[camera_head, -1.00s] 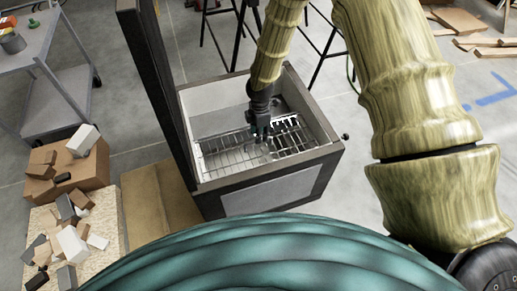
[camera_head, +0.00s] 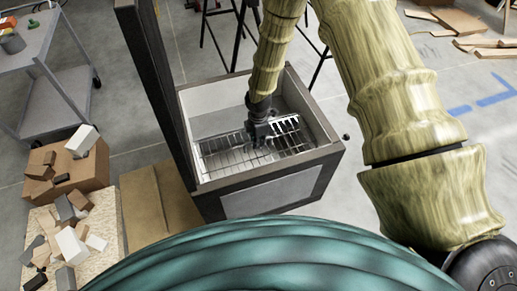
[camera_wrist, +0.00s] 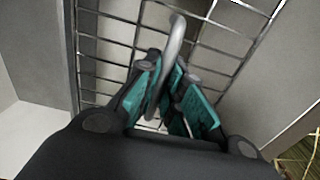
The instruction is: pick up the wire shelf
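The wire shelf (camera_head: 225,157) is a shiny metal grid lying inside an open-topped grey box (camera_head: 272,188) with a dark rim. In the wrist view its thin bars (camera_wrist: 110,50) fill the upper middle. A thicker, curved grey rod (camera_wrist: 174,45) stands up from the grid. My gripper (camera_head: 260,142) is down inside the box at the shelf. In the wrist view my gripper (camera_wrist: 170,85), with teal pads, has its fingers close together around the curved rod. The exact contact between pads and rod is partly hidden.
The box walls stand close around the gripper, and a tall dark panel (camera_head: 158,90) rises at its left. A cardboard box (camera_head: 75,183) and a board (camera_head: 45,225) with loose blocks lie at left, below a grey cart (camera_head: 58,100). Stool legs stand behind.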

